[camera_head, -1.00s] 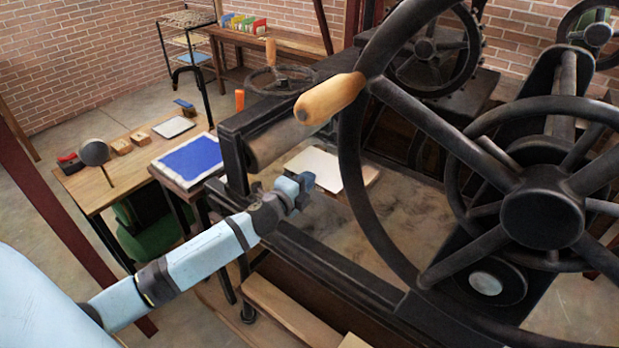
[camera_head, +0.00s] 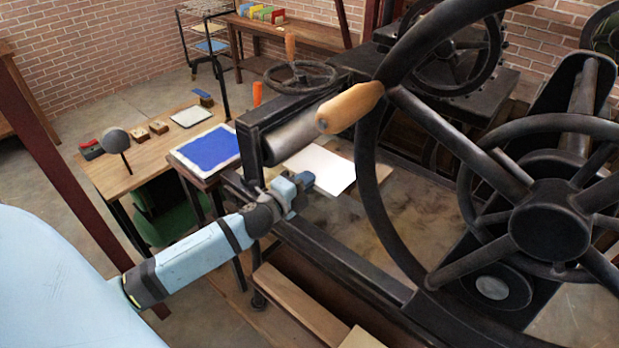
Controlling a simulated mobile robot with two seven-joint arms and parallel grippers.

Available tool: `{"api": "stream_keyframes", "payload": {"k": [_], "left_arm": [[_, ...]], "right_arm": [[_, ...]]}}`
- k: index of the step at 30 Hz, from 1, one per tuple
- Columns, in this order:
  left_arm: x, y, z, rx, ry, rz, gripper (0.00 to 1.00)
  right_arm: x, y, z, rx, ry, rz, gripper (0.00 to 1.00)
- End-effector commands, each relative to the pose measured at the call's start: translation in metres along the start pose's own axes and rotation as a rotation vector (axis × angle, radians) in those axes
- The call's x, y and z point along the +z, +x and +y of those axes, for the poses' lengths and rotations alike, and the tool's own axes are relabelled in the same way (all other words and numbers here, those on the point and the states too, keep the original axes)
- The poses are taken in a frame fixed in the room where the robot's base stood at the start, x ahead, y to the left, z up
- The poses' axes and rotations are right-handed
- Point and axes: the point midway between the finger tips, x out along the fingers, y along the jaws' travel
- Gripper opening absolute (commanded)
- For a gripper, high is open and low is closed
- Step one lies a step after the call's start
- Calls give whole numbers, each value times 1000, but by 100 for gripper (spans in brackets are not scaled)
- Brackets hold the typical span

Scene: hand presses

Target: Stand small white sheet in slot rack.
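A white sheet (camera_head: 322,168) lies on a wooden board on the bed of the black press, beside the roller. My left gripper (camera_head: 304,181) is at the near left edge of this sheet, seen from behind. Its fingertips are too small to tell whether they are open or shut on the sheet. Another small white sheet or plate (camera_head: 191,117) lies on the wooden table at left. A rack with blue, green, yellow and red parts (camera_head: 262,13) stands on the back bench; I cannot tell whether it is the slot rack. My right gripper is not in view.
The press's large black wheel (camera_head: 372,190) with a wooden handle (camera_head: 349,107) rises close to the right of my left gripper. A blue pad (camera_head: 208,148) lies on a stand at left. The wooden table (camera_head: 135,178) holds small blocks and a round-headed tool.

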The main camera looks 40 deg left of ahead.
Motion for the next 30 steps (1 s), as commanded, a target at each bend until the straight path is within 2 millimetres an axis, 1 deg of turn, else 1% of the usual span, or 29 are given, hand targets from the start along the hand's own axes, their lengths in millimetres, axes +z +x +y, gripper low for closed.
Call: {"api": "stream_keyframes", "payload": {"k": [5,30], "left_arm": [[0,-13,1,2,-2,0,0],[0,-115,2,2,-1,0,0]], "right_arm": [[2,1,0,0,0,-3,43],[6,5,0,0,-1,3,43]]}}
